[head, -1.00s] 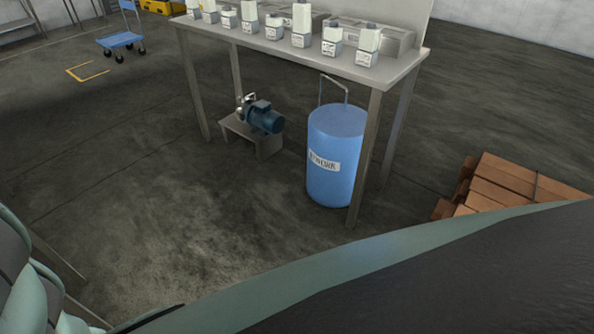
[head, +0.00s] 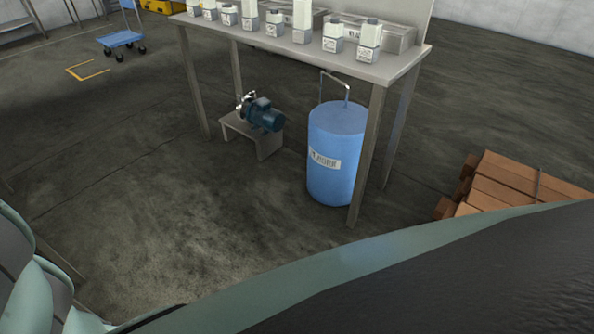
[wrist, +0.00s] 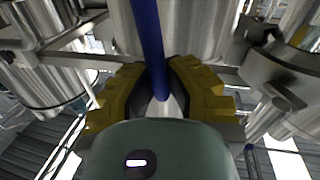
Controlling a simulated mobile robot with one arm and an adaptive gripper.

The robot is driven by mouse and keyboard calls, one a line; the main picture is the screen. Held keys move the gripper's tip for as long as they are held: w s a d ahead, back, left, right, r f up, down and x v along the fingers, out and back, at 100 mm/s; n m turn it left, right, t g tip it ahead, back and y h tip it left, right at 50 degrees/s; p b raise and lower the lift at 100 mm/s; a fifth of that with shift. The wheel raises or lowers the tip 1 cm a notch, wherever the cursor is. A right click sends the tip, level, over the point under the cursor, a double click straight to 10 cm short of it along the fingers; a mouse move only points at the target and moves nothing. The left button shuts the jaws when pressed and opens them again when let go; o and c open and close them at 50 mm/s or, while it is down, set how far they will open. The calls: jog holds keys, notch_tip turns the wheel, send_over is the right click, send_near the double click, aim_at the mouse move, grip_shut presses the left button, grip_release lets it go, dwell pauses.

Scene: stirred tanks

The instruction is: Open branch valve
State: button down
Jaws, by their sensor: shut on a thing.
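In the wrist view, my gripper (wrist: 160,82) has two yellow-padded fingers, one on each side of a long blue bar (wrist: 149,40). The fingers are shut on this bar, which looks like a valve handle. The bar runs up from between the fingers to the top edge of the picture. My gripper and the blue bar do not show in the head view.
Steel vessels (wrist: 45,65) and brackets (wrist: 275,70) stand close on both sides in the wrist view. The head view shows a bench (head: 385,68) with several bottles, a blue drum (head: 336,150), a pump (head: 262,115) and wooden pallets (head: 510,185). Floor in front is clear.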

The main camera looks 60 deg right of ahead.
jog(key=s+f+n+g+y+b, duration=0.2)
jog(key=s+f+n+b, duration=0.7)
jog(key=n+b, duration=0.8)
jog(key=b, duration=0.5)
jog(key=shift+a+f+g, duration=0.35)
jog(key=shift+g, duration=0.05)
jog(key=shift+y, duration=0.3)
jog(key=c, duration=0.9)
grip_release()
jog(key=shift+c, duration=0.2)
